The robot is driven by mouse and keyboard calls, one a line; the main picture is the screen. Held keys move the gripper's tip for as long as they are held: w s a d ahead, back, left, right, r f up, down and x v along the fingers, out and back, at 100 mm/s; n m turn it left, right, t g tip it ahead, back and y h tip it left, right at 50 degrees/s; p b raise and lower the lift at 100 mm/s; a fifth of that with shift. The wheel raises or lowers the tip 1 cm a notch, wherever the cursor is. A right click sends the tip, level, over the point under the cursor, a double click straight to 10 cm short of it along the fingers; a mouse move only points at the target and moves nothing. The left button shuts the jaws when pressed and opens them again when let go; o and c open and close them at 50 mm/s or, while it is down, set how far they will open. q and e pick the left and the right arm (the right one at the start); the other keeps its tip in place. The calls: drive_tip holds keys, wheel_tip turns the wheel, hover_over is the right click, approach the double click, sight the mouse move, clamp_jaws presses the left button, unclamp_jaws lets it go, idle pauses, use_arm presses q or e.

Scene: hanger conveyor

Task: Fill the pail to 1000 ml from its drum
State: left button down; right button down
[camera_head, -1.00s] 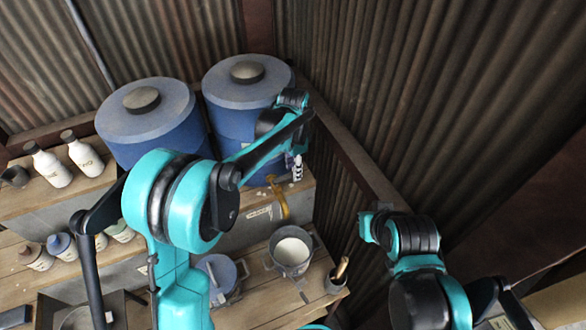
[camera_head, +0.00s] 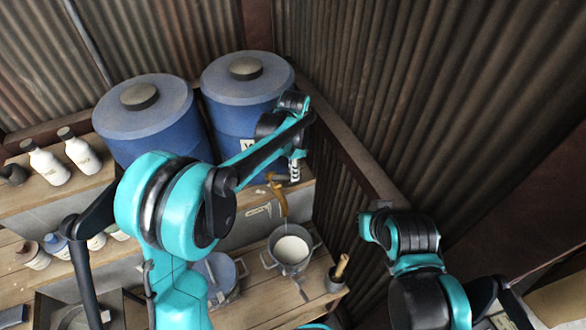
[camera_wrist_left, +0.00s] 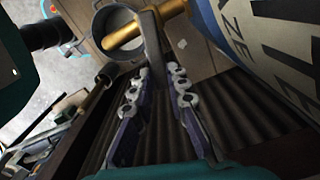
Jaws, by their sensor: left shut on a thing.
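The pail (camera_head: 268,262) stands on the lower shelf with pale liquid (camera_head: 291,250) in it, below the right blue drum (camera_head: 236,130). The drum has a brass tap (camera_head: 280,200) that points down over the pail. My left gripper (camera_head: 295,172) is at the tap. In the left wrist view its two fingers (camera_wrist_left: 155,80) are shut on the grey tap lever (camera_wrist_left: 153,38). The brass spout (camera_wrist_left: 128,33) reaches over the pail (camera_wrist_left: 105,18) there. I cannot make out a clear stream or the level marks. My right gripper is out of view.
A second blue drum (camera_head: 150,125) stands to the left. White bottles (camera_head: 45,162) stand on the left shelf. A blue-lidded pot (camera_head: 216,274) and a small dark pot with a handle (camera_head: 336,276) flank the pail. The corrugated wall (camera_head: 430,100) is close on the right.

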use_arm(q)
drive_tip(key=shift+s+m, duration=0.4)
drive_tip(key=shift+m, duration=0.5)
drive_tip(key=c, duration=1.5)
unclamp_jaws()
drive_tip(key=shift+r, duration=0.15)
wheel_tip(320, 180, up, 12)
drive_tip(key=shift+f, duration=0.1)
